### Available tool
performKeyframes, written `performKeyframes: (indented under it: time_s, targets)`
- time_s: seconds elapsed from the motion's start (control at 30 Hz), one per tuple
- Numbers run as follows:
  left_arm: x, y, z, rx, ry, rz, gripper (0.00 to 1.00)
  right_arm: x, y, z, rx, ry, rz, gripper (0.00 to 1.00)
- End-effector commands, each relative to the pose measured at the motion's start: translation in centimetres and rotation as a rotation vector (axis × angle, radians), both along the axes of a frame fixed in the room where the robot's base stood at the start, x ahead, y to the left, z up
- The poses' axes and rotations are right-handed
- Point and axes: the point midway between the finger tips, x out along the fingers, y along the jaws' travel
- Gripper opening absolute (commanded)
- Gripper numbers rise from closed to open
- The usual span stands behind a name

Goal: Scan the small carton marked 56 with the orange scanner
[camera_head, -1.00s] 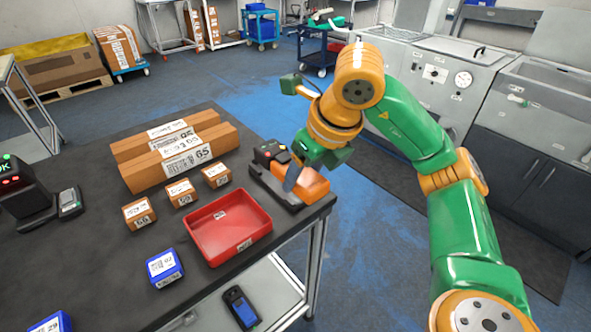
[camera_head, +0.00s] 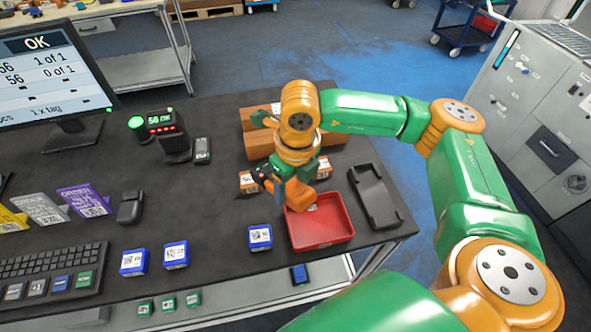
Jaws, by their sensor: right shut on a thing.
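My right gripper (camera_head: 282,187) is shut on the orange scanner (camera_head: 300,197) and holds it by the left end of the red tray. A small brown carton (camera_head: 248,183) stands just left of the gripper. Another small carton (camera_head: 324,168) shows on the other side, behind the tray. The gripper and scanner hide the space between them, and the numbers on these cartons are too small to read. The scanner's dark cradle (camera_head: 376,196) at the right is empty. My left gripper is not in view.
The red tray (camera_head: 345,228) lies in front. Long cartons (camera_head: 257,143) lie behind the arm. Blue boxes (camera_head: 176,255) stand front left. A display (camera_head: 160,120) reads 56 OK; the monitor (camera_head: 40,75) reads OK, 1 of 1 and 0 of 1.

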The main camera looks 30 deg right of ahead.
Motion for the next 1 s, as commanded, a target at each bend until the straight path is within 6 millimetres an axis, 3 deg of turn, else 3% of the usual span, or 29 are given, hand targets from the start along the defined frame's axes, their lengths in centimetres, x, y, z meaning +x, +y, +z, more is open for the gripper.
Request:
performKeyframes:
  time_s: [0.1, 0.3, 0.57, 0.87, 1.0]
  targets:
    - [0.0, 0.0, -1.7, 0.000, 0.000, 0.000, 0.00, 0.0, 0.0, -2.3, 0.000, 0.001, 0.000, 0.00]
    - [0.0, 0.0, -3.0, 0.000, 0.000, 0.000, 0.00, 0.0, 0.0, -4.6, 0.000, 0.000, 0.000, 0.00]
    - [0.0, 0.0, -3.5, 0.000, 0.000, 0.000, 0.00, 0.0, 0.0, -5.6, 0.001, -0.002, -0.001, 0.00]
    - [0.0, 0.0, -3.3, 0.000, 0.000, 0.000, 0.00, 0.0, 0.0, -5.3, 0.001, -0.002, -0.001, 0.00]
    - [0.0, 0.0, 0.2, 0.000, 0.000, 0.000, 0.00, 0.1, 0.0, -0.5, 0.002, -0.005, 0.000, 0.00]
